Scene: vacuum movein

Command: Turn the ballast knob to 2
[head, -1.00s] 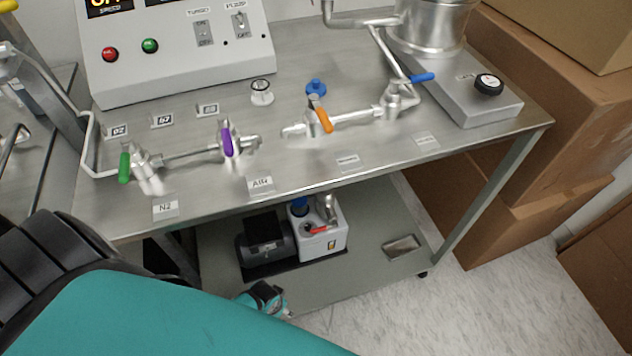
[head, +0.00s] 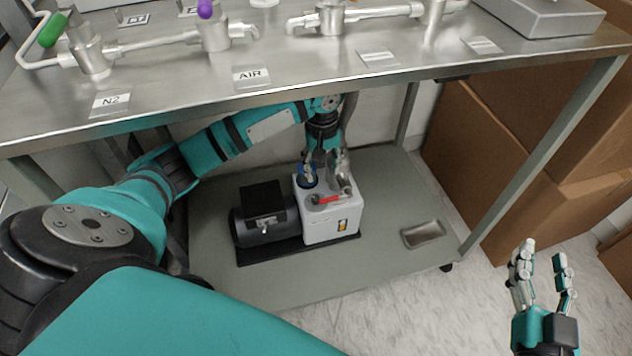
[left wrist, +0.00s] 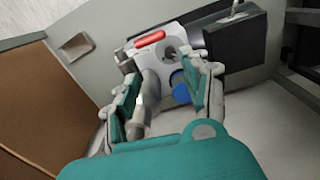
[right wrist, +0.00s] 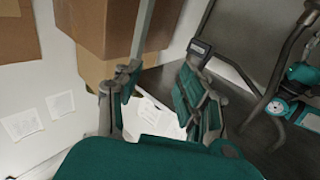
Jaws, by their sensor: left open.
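A white and black vacuum pump (head: 330,226) stands on the lower shelf, with a red handle (head: 330,199) and a metal elbow pipe (head: 345,183) on top. A round blue knob (head: 301,184) is on its top; it also shows in the left wrist view (left wrist: 180,88). I cannot read any number there. My left gripper (head: 326,172) is open, pointing down just over the pump. In the left wrist view its fingers (left wrist: 164,92) stand either side of the elbow pipe and blue knob; contact is unclear. My right gripper (head: 541,262) is open and empty at the right.
The tabletop (head: 300,85) with pipes and valves lies above my left arm. A table leg (head: 545,158) and cardboard boxes (head: 520,165) stand at the right. A small metal tray (head: 424,233) lies on the lower shelf (head: 385,265), whose front is otherwise clear.

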